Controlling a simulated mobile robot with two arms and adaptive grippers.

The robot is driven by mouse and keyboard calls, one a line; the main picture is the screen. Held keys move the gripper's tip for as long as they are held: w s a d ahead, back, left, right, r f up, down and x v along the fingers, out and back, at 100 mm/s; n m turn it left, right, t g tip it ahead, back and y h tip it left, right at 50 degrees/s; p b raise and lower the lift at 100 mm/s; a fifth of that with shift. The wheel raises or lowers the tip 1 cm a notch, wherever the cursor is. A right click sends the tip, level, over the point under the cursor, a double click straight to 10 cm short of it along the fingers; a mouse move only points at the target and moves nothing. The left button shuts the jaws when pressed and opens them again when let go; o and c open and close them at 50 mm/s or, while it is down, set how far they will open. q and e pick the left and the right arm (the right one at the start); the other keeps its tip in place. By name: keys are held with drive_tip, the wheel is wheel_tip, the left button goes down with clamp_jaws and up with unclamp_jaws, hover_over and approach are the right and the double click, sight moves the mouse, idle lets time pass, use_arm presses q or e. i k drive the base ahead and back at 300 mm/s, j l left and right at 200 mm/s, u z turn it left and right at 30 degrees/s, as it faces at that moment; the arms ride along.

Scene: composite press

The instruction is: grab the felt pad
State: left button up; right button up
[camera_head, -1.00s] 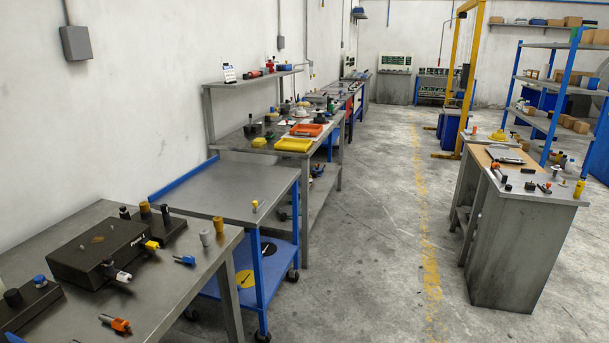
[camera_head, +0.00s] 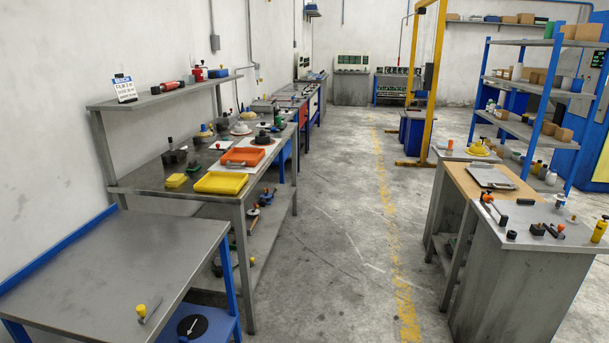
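I cannot pick out the felt pad with certainty. A small yellow block (camera_head: 176,181) lies on the long steel bench (camera_head: 140,184), left of a yellow tray (camera_head: 221,183). A dark flat disc with a light mark (camera_head: 192,327) lies on the blue lower shelf of the cart in front; I cannot tell what it is. Neither of my grippers is in view.
The cart's grey top (camera_head: 75,290) holds a small yellow-topped tool (camera_head: 146,312). An orange tray (camera_head: 242,156) stands behind the yellow one. A grey cabinet (camera_head: 500,290) with tools stands on the right. The aisle floor (camera_head: 330,250) between is clear.

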sight(226, 143)
drive_tip(key=i, duration=3.55)
